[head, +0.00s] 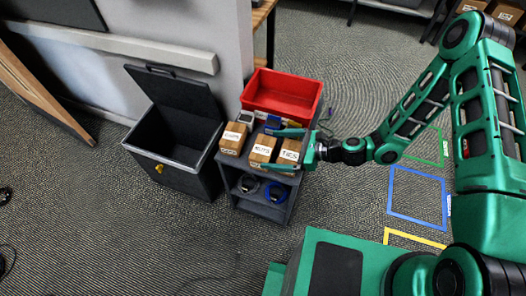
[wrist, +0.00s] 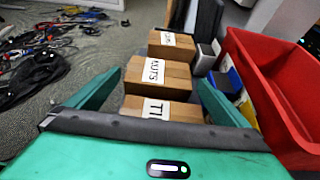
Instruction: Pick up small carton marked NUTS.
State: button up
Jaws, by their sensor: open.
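The small carton marked NUTS (head: 262,150) is a brown box with a white label, standing on a small dark cart between two similar cartons. In the wrist view the NUTS carton (wrist: 158,76) is the middle of the row, ahead of me. The carton marked TIES (head: 289,155) is nearest my gripper; its label (wrist: 158,108) is partly cut off by the gripper body. The third carton (head: 233,138) is farthest. My gripper (head: 267,149) is open, its two green fingers spread on either side of the row, tips near the NUTS carton. In the wrist view the gripper (wrist: 158,84) holds nothing.
A red bin (head: 284,92) stands along the back of the cart, close to the right finger in the wrist view. Blue and grey small items (head: 272,122) lie between bin and cartons. A dark box with open lid (head: 180,165) stands left. Cables (wrist: 40,75) clutter the floor.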

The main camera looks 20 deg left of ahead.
jog(key=shift+x, duration=1.15)
jog(key=c, duration=1)
